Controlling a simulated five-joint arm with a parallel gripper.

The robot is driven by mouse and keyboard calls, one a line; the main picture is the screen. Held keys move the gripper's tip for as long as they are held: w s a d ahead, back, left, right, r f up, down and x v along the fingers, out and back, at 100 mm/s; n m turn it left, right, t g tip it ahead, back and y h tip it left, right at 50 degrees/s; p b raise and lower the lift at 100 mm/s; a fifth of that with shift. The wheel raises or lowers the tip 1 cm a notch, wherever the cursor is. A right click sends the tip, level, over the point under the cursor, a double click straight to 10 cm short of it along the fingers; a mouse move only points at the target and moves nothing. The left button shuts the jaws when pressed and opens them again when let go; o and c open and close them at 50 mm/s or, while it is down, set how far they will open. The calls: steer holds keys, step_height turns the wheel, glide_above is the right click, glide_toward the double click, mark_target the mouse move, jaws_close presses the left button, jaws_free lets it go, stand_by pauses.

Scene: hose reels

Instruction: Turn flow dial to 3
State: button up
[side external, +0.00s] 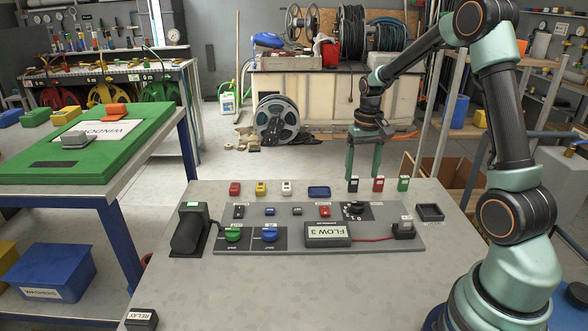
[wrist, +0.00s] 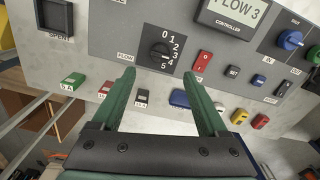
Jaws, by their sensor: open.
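The flow dial (side external: 355,210) is a black knob on a dark plate at the panel's far right part. In the wrist view the dial (wrist: 160,53) has the numbers 0 to 5 around it; I cannot tell for sure where its pointer aims. The controller display (side external: 327,233) reads FLOW 3, and it also shows in the wrist view (wrist: 238,12). My gripper (side external: 362,177) points down over the far edge of the table, apart from the dial. Its two green fingers are open and empty in the wrist view (wrist: 160,75), with the dial just beyond their tips.
Small black (side external: 353,184), red (side external: 378,184) and green (side external: 403,184) blocks stand near the fingertips, between gripper and panel. A red switch (side external: 325,211) sits beside the dial. An open black tray (side external: 430,212) lies right of the panel.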

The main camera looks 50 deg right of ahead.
steer(key=shift+r, duration=1.2)
steer(key=s+a+r+n+t, duration=0.2)
steer(key=s+a+r+n, duration=0.1)
steer(key=a, duration=0.7)
steer(key=s+a+r+n+t, duration=0.3)
steer(key=s+a+r, duration=0.3)
steer(key=a, duration=0.4)
steer(key=shift+s+r+n+t, duration=0.15)
steer(key=shift+r+n+t, duration=0.2)
steer(key=shift+r, duration=0.55)
steer(key=shift+a, duration=0.1)
